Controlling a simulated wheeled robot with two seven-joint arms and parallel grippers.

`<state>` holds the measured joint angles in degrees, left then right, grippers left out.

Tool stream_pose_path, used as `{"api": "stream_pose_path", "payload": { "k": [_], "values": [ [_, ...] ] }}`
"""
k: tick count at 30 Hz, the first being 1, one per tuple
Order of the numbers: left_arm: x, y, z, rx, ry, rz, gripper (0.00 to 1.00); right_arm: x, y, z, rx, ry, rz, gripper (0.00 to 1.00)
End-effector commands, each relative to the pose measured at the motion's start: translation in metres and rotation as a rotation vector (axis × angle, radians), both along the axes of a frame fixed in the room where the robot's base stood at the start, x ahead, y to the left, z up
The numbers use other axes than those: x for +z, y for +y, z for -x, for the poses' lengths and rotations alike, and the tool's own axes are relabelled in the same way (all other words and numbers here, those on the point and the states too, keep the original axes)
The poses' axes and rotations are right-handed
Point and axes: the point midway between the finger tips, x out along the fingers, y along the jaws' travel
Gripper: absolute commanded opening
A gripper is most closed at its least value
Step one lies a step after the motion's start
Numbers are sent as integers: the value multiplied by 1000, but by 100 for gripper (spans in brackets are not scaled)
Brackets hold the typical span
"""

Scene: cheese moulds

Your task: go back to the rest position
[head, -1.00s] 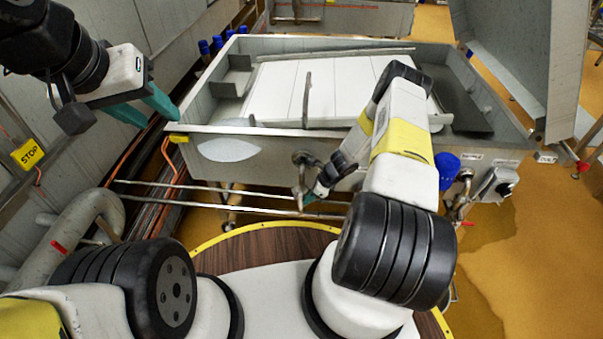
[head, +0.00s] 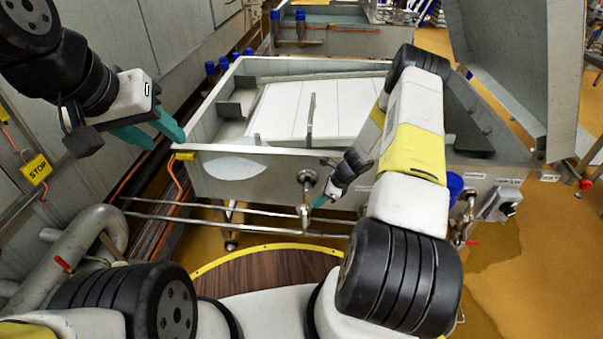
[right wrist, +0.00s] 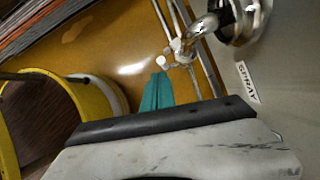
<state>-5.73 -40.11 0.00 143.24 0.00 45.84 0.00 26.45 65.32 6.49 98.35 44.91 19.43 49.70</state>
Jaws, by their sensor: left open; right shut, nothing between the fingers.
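My left gripper (head: 160,133) is at the upper left in the head view, with its two teal fingers apart and nothing between them. It hangs beside the left corner of the steel vat. My right gripper (head: 321,200) is low in front of the vat's front wall, near a pipe fitting, and my right arm partly hides the vat behind it. In the right wrist view its teal fingers (right wrist: 157,92) lie together with nothing between them, close to the metal valve and pipes.
The steel vat (head: 225,186) holds white slabs (head: 288,108) and a thin upright plate. Pipe rails (head: 240,211) run along its front, with a valve (head: 305,180) there. A "SPRAY" label (right wrist: 247,82) is on the wall. A curved pipe (head: 80,243) stands at left.

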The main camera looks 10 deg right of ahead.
Motion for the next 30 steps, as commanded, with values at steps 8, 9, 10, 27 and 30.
{"api": "stream_pose_path", "payload": {
  "k": [8,9,10,27,30],
  "values": [
    [0,0,0,0,0,0,41,34,-1,-9,69,-48,23,0],
    [0,0,0,0,0,0,41,51,-1,-12,111,-74,36,0],
    [0,0,0,0,0,0,41,66,1,-16,146,-97,48,0],
    [0,0,0,0,0,0,41,375,50,47,1006,-559,375,0],
    [0,0,0,0,0,0,41,413,58,77,1148,-624,444,0]
  ]
}}
